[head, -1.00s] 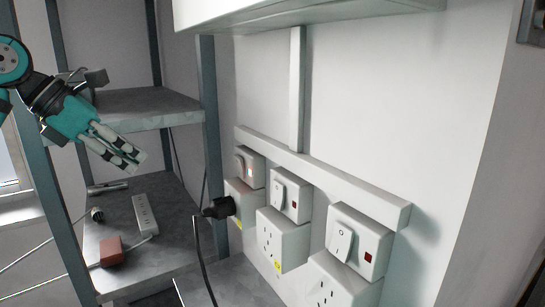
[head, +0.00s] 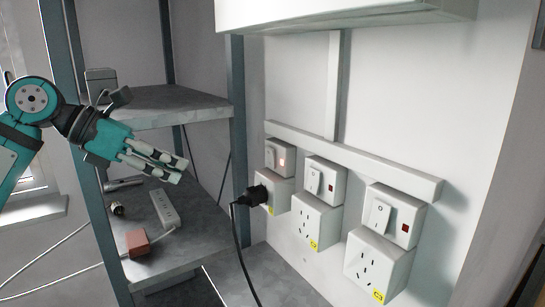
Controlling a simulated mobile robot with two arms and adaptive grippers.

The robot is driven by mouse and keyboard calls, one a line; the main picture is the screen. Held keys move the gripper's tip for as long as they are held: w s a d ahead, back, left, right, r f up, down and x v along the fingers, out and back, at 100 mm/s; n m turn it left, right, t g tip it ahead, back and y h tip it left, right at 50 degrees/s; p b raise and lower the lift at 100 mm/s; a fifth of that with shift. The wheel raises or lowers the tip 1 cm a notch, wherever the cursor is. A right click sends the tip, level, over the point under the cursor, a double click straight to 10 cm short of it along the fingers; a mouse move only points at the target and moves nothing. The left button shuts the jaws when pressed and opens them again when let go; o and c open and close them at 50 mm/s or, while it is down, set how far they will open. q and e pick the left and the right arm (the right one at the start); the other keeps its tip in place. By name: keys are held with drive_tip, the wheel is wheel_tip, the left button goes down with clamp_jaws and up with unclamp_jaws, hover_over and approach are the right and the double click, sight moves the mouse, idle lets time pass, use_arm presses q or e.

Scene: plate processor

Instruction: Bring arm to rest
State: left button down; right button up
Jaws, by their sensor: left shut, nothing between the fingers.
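My left gripper (head: 180,170) is at the left of the head view, with the teal arm coming in from the left edge. Its fingers are shut with nothing between them, and they point right and slightly down. It shows in front of the grey shelf unit, apart from the wall sockets. A black plug (head: 252,196) sits in the leftmost wall socket (head: 277,191), and its cable hangs down. My right gripper is not in view.
The lower shelf (head: 187,245) holds a white power strip (head: 164,208) and a reddish block (head: 137,242). Two more sockets (head: 315,220) (head: 376,267) are on the wall to the right. A shelf post (head: 236,120) stands between gripper and wall. A white cabinet (head: 340,14) hangs above.

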use_arm(q)
drive_tip(key=s+d+n+t+h, duration=0.15)
drive_tip(key=d+n+h, duration=0.35)
drive_tip(key=d+h, duration=0.65)
drive_tip(key=w+a+f+n+t+y, duration=0.1)
drive_tip(key=a+f+n+t+y, duration=0.55)
drive_tip(key=n, duration=0.65)
drive_tip(key=w+a+f+n+t+y, duration=0.2)
drive_tip(key=f+n+t+y, duration=0.3)
drive_tip(key=n+t, duration=0.6)
drive_tip(key=s+a+f+n+g+y, duration=0.2)
drive_tip(key=a+f+n+g+y, duration=0.1)
drive_tip(key=f+n+y, duration=0.4)
drive_tip(key=s+a+f+n+g+y, duration=0.25)
drive_tip(key=f+n, duration=0.25)
drive_tip(key=f, duration=0.5)
drive_tip(key=s+f+n+g, duration=0.3)
drive_tip(key=s+f+g, duration=0.4)
drive_tip(key=s+f, duration=0.5)
drive_tip(key=s+f+n+g, duration=0.2)
drive_tip(key=s+f+g, duration=0.6)
drive_tip(key=s, duration=0.7)
wheel_tip(320, 180, down, 27)
drive_tip(key=s, duration=0.2)
drive_tip(key=s+a+f+g, duration=0.1)
drive_tip(key=s+a+f, duration=0.2)
drive_tip(key=s+f, duration=1.2)
drive_tip(key=shift+s+a+f, duration=0.25)
drive_tip(key=shift+s+a, duration=0.15)
drive_tip(key=shift+s, duration=0.05)
